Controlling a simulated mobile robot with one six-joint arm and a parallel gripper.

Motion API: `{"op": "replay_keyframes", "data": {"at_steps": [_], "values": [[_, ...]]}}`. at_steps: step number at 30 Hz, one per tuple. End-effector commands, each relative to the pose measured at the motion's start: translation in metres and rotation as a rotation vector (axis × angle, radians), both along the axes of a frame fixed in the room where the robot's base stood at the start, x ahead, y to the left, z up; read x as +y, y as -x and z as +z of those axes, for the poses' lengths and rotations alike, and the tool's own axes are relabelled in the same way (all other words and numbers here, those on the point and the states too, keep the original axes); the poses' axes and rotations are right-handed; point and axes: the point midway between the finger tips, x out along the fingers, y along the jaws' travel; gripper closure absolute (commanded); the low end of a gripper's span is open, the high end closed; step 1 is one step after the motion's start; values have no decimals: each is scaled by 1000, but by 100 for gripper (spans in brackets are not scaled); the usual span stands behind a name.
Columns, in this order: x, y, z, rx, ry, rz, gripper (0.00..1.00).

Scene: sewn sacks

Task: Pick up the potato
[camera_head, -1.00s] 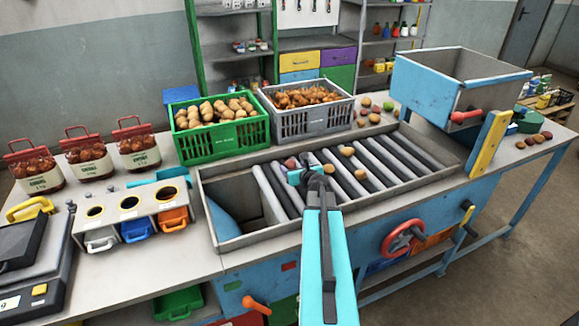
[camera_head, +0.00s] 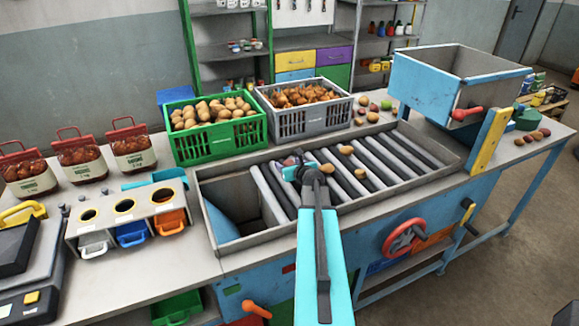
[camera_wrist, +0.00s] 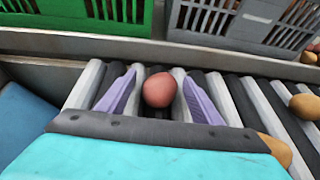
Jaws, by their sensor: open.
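A reddish round potato (camera_wrist: 158,90) lies on the roller conveyor (camera_head: 402,158). In the wrist view it sits between the two purple fingers of my gripper (camera_wrist: 160,80), with a gap showing on each side. The fingers are open, down near the rollers. In the head view my gripper (camera_head: 297,168) is over the left part of the rollers and mostly covers this potato. Yellowish-brown potatoes lie to the right on the rollers, one (camera_head: 346,149) farther back and one (camera_head: 360,173) nearer. In the wrist view one (camera_wrist: 305,108) is at the right edge.
A green crate of potatoes (camera_head: 215,140) and a grey crate of onions (camera_head: 310,118) stand behind the conveyor's metal rim. An open chute (camera_head: 240,212) lies left of the rollers. A blue hopper (camera_head: 425,90) rises at the right end.

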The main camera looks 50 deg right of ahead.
Motion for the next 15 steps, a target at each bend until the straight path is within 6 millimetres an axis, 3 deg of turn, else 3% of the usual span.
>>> {"op": "replay_keyframes", "data": {"at_steps": [1, 9, 15], "values": [[0, 0, 0, 0, 0, 0, 42], [-1, 1, 0, 0, 0, -1, 85], [-1, 1, 0, 0, 0, -1, 85]]}}
